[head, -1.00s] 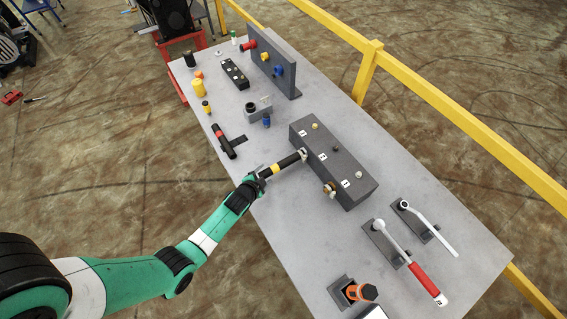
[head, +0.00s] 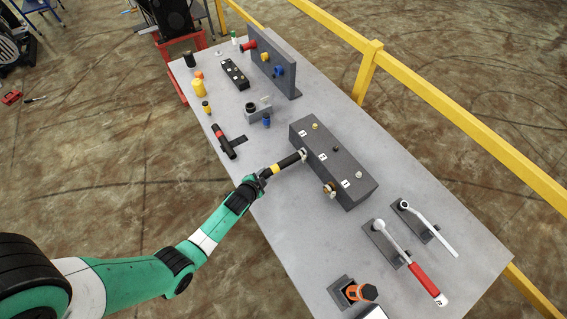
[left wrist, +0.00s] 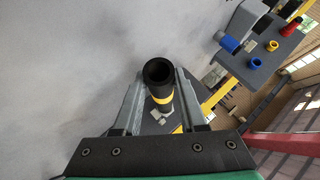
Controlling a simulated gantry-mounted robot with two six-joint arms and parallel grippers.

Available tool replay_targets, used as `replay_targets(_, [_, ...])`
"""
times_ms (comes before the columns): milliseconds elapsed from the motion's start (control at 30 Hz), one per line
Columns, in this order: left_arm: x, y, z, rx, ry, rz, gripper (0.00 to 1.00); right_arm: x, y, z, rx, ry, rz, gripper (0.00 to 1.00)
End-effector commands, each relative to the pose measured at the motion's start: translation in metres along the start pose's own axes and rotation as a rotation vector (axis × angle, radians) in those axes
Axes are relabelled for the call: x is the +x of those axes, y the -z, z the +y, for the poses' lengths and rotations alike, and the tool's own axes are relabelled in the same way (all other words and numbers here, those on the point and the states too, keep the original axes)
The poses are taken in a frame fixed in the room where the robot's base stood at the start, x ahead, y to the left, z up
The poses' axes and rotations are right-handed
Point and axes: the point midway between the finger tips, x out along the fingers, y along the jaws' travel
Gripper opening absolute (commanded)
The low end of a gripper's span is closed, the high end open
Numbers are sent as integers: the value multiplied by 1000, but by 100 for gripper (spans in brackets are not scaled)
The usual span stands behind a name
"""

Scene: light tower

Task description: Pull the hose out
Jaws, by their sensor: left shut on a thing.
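The hose (head: 289,162) is a short black tube with a yellow band and a pale metal end piece. In the head view its end piece meets the front side of a dark grey block (head: 352,172) with numbered labels. I cannot tell how deep it sits. My left gripper (head: 263,174) is shut on the hose's near end. In the left wrist view the hose's open black end (left wrist: 158,71) points toward the camera, between the two fingers of the left gripper (left wrist: 160,88). My right gripper is not in view.
A brass-coloured fitting (head: 329,188) sits on the block's front side. Two wrenches, one red-handled (head: 425,280), lie to the right. The near tabletop (head: 290,225) is bare.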

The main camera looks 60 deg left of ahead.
Motion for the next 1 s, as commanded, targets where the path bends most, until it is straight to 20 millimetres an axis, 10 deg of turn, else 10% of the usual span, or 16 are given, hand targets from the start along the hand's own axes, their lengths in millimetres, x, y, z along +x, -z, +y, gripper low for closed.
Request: replay_targets(1000, [-20,-23,-1,0,0,-1,0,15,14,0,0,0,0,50])
